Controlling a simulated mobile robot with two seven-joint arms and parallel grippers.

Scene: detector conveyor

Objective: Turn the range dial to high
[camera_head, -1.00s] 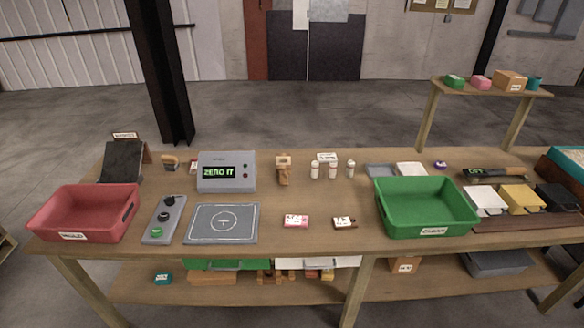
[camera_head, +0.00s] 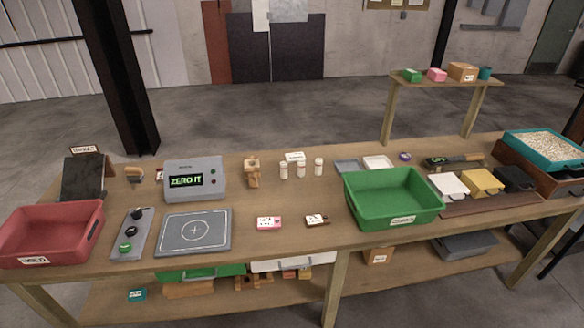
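A narrow grey control panel (camera_head: 130,234) lies on the table between the red bin and the flat grey plate. It carries a black knob (camera_head: 137,213) at its far end, another black knob (camera_head: 131,231) in the middle and a green button (camera_head: 125,247) at its near end. The knobs' labels and pointer settings are too small to read, so I cannot tell which is the range dial or where it points. A grey detector box (camera_head: 195,178) behind the plate shows "ZERO IT" in green on its screen. Neither of my grippers shows in the view.
A red bin (camera_head: 20,262) stands left of the panel and a grey plate (camera_head: 220,245) with a circle mark lies right of it. A green bin (camera_head: 427,221), small cards and white bottles stand farther right. A dark tilted stand (camera_head: 83,178) is at the back left.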

